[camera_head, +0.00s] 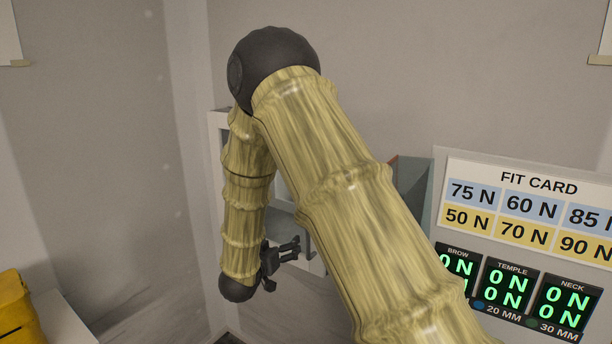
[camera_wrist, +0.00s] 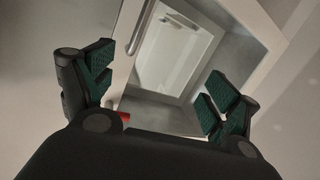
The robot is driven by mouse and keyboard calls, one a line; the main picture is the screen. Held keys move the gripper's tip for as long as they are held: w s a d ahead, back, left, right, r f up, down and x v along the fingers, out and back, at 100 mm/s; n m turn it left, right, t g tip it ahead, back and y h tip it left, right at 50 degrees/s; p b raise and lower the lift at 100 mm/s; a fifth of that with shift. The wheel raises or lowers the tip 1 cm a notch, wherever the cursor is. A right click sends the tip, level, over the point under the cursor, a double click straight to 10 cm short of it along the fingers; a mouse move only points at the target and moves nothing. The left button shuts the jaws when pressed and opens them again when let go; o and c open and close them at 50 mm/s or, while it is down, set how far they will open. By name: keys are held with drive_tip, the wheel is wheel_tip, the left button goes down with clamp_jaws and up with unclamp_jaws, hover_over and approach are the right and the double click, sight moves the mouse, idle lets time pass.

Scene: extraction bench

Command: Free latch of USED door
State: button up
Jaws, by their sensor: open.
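My gripper (camera_head: 290,249) is open and empty, in front of a pale wall cabinet. In the wrist view my gripper (camera_wrist: 160,82) has its green-padded fingers spread wide apart. Between them shows a white-framed cabinet opening (camera_wrist: 140,33) with a pale panel (camera_wrist: 172,58) inside. A small dark detail near the panel's upper right could be a latch, but it is too small to tell. No lettering reading USED shows, so I cannot tell which door is meant. My arm hides much of the cabinet in the head view. No contact between the fingers and the cabinet is visible.
A grey panel (camera_head: 412,190) stands out right of my arm. Further right, a fit card (camera_head: 530,205) hangs above several green number displays (camera_head: 508,285). A yellow case (camera_head: 15,308) sits at lower left. A small red piece (camera_wrist: 124,117) shows beside the left finger.

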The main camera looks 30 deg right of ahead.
wheel_tip(320, 180, up, 17)
drive_tip(key=d+m+g+h+p, duration=0.2)
drive_tip(key=d+m+g+h, duration=0.1)
drive_tip(key=m+h, duration=0.15)
drive_tip(key=shift+y, duration=0.45)
drive_tip(key=shift+w+f+p+x, duration=0.15)
drive_tip(key=shift+p+x, duration=0.8)
drive_tip(key=shift+x, duration=1.75)
drive_tip(key=shift+w+f+p+x, duration=0.15)
drive_tip(key=shift+p+x, duration=0.8)
drive_tip(key=shift+x, duration=1.75)
drive_tip(key=shift+a+r, duration=0.1)
drive_tip(key=shift+a, duration=0.05)
drive_tip(key=c, duration=1)
